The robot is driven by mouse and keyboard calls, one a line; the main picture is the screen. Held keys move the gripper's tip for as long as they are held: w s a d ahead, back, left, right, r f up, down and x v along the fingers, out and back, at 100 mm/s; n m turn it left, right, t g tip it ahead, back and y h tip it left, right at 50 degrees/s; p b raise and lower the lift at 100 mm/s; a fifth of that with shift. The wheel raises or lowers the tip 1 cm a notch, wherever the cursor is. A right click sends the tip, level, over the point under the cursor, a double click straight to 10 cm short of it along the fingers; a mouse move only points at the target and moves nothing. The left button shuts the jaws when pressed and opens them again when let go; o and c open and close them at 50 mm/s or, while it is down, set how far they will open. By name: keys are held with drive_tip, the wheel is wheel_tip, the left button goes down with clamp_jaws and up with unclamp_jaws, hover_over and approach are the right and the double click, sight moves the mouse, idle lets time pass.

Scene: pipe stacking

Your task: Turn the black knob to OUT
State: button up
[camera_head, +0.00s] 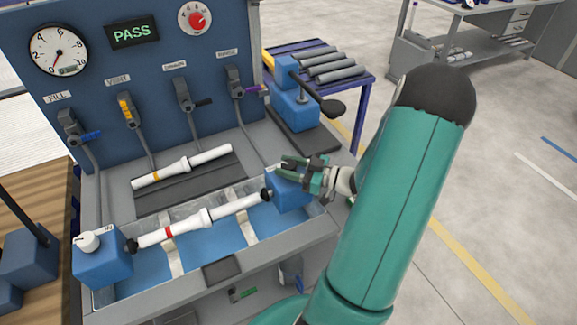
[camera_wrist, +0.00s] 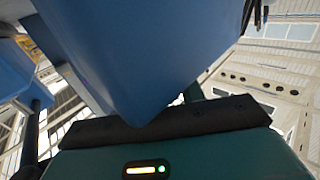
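My gripper (camera_head: 287,168) is at the top of the right-hand blue block (camera_head: 291,196) at the end of the trough. Its dark fingers are small in the head view, and I cannot tell whether they are open or shut on something. No black knob shows clearly; one on top of this block would be hidden behind the fingers. No OUT label is readable. The left-hand blue block (camera_head: 103,266) carries a white knob (camera_head: 88,241).
A white pipe with a red band (camera_head: 190,226) lies between the blocks above the trough. Another white pipe (camera_head: 182,167) rests on the dark pad. The back panel has a gauge (camera_head: 58,50), a PASS display (camera_head: 133,33), a red knob (camera_head: 196,19) and several valve handles. A blue press (camera_head: 292,100) stands behind.

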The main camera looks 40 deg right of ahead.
drive_tip(key=c, duration=0.4)
drive_tip(key=shift+o, duration=0.2)
drive_tip(key=shift+y, duration=0.3)
drive_tip(key=shift+n+g+y, duration=1.1)
drive_tip(key=shift+n+y, duration=0.2)
drive_tip(key=shift+y, duration=0.1)
drive_tip(key=shift+n+g+y, duration=1.8)
drive_tip(key=shift+g, duration=0.4)
drive_tip(key=o, duration=1)
drive_tip(key=shift+c, duration=0.2)
drive_tip(key=shift+s+d, duration=0.1)
drive_tip(key=shift+d, duration=0.05)
drive_tip(key=v, duration=1.3)
drive_tip(key=shift+d, duration=0.25)
